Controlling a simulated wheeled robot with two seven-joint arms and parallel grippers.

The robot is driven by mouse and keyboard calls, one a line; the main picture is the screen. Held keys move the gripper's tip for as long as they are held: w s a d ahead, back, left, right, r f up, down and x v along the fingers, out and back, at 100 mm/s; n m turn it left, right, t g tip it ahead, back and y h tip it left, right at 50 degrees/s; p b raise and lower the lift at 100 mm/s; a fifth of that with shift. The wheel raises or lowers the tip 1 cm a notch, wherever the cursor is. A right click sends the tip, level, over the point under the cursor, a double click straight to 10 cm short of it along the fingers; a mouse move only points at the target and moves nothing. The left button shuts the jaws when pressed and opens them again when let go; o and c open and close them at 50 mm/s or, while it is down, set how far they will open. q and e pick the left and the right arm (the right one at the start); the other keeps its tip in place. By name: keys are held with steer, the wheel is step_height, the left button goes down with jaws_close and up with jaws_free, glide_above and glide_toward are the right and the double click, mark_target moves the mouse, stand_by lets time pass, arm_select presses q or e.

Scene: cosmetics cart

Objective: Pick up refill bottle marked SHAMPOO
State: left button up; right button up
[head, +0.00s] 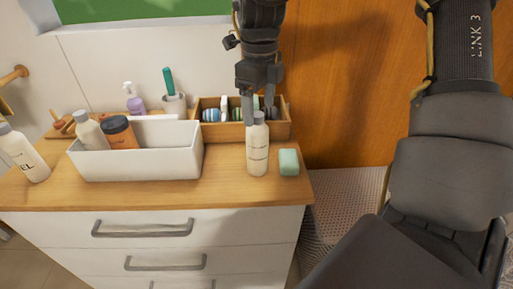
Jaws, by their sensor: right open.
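A cream bottle with a grey cap (257,155) stands upright near the right end of the cart's wooden top. Its label is too small to read, so I cannot tell if it says SHAMPOO. My right gripper (259,112) is open, pointing down at the bottle's cap from above. I cannot tell whether its fingers are around the cap or behind it. Another cream bottle (24,155) stands at the far left, its label ending in "EL". My left gripper is not in view.
A white bin (150,165) holds a white bottle (88,130) and an orange jar (119,132). A green soap-like block (289,161) lies right of the bottle. Behind are a wooden tray (225,131), a purple pump bottle (134,100) and a cup (173,105).

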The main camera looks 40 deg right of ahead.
mark_target(258, 114)
steer(key=shift+s+f, duration=0.1)
steer(key=shift+f, duration=0.3)
steer(key=f, duration=0.5)
steer(key=shift+w, duration=0.3)
steer(key=shift+r, duration=0.1)
steer(key=c, duration=1.6)
